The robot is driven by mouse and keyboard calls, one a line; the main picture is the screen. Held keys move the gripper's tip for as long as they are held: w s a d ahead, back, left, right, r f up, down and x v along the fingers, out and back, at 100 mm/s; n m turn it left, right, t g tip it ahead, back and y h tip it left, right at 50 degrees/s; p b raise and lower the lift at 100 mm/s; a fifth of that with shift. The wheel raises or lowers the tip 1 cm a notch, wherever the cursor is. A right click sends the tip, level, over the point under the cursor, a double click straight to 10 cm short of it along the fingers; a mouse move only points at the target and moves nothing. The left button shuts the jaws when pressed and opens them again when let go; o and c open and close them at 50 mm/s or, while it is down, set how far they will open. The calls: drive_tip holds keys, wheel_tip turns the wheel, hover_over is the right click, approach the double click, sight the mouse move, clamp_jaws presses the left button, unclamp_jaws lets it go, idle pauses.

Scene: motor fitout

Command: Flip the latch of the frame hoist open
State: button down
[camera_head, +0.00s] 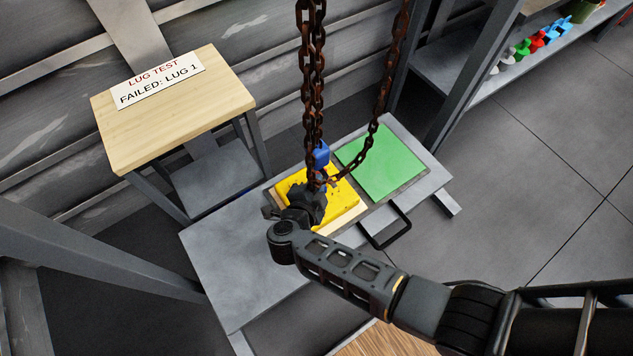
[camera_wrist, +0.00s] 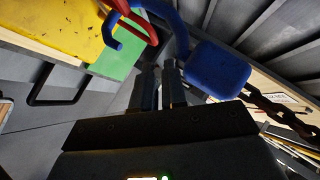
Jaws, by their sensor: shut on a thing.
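A blue hook (camera_wrist: 186,35) hangs under its blue block (camera_wrist: 217,70) at the top of the wrist view; a red part that looks like its latch (camera_wrist: 148,38) crosses there. The block also shows in the head view (camera_head: 321,154), above the yellow block (camera_head: 344,196). My gripper (camera_head: 312,203) is low over the yellow block in the head view. In the wrist view my gripper's fingers (camera_wrist: 162,68) are close together near the red part. What lies between them does not show clearly. In the head view my gripper hides much of the hook and latch.
Rusty chains (camera_head: 313,75) hang from above. The yellow block stands on a grey bench (camera_head: 240,270) beside a green panel (camera_head: 381,160) and a black handle (camera_head: 385,230). A wooden-topped stand (camera_head: 135,120) is at the left. Floor at the right is clear.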

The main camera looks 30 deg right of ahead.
drive_tip(key=c, duration=1.4)
unclamp_jaws()
drive_tip(key=shift+c, duration=0.2)
drive_tip(key=shift+a, duration=0.1)
drive_tip(key=p+v, duration=0.3)
drive_tip(key=v, duration=0.4)
drive_tip(key=shift+s+a+r, duration=0.15)
drive_tip(key=shift+s+a, duration=0.05)
drive_tip(key=shift+s, duration=0.05)
